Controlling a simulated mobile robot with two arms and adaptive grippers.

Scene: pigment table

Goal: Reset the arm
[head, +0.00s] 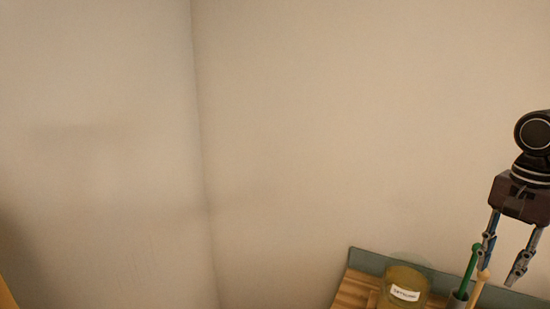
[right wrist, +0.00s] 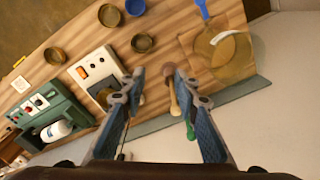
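My right gripper (head: 499,271) hangs at the right edge of the head view, fingers pointing down, above the back edge of the table. In the right wrist view its two fingers (right wrist: 152,76) are apart with nothing held between them. A wooden-handled tool (right wrist: 173,98) and a green-handled tool (right wrist: 190,130) show beyond and between the fingers, close to the right-hand one. In the head view the green stick (head: 469,268) and a tan stick (head: 479,287) stand in a grey holder (head: 457,301) just below the gripper. My left gripper is not in view.
The wooden table (head: 352,291) has a grey-green back edge (head: 372,262). A labelled jar (head: 405,293) stands left of the holder. The wrist view shows small bowls (right wrist: 142,43), a blue bowl (right wrist: 135,7), a white device (right wrist: 86,71) and a green machine (right wrist: 66,106). Bare wall fills the head view's left.

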